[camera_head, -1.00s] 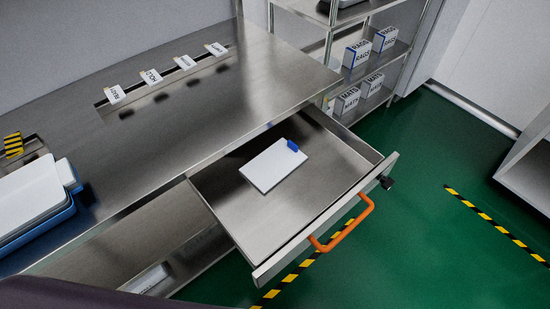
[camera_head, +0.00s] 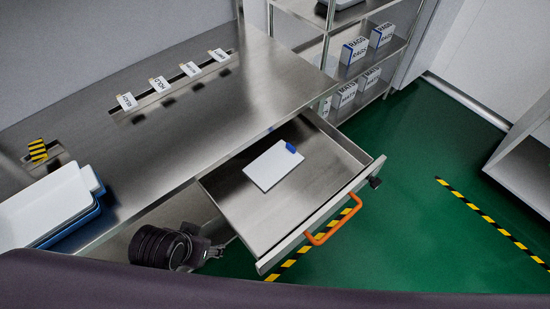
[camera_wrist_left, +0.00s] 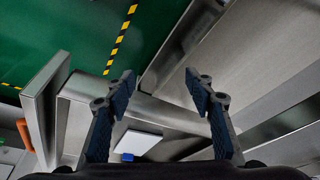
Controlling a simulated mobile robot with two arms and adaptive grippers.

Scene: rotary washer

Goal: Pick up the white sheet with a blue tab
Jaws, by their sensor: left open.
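The white sheet with a blue tab (camera_head: 270,168) lies flat in the open metal drawer (camera_head: 243,215). Its blue tab is at its upper right corner in the head view. The sheet also shows in the left wrist view (camera_wrist_left: 141,141), low in the picture, between and beyond the fingers, with the tab at its near edge. My left gripper (camera_wrist_left: 161,80) is open with nothing between its fingertips. In the head view my left wrist is beside the drawer's left side, below the bench edge, apart from the sheet. My right gripper is not in view.
The steel bench (camera_head: 190,130) overhangs the drawer's back. It holds labelled cards (camera_head: 160,84) and a blue-and-white tray (camera_head: 55,212). Shelves (camera_head: 345,80) stand behind; green floor is clear at right.

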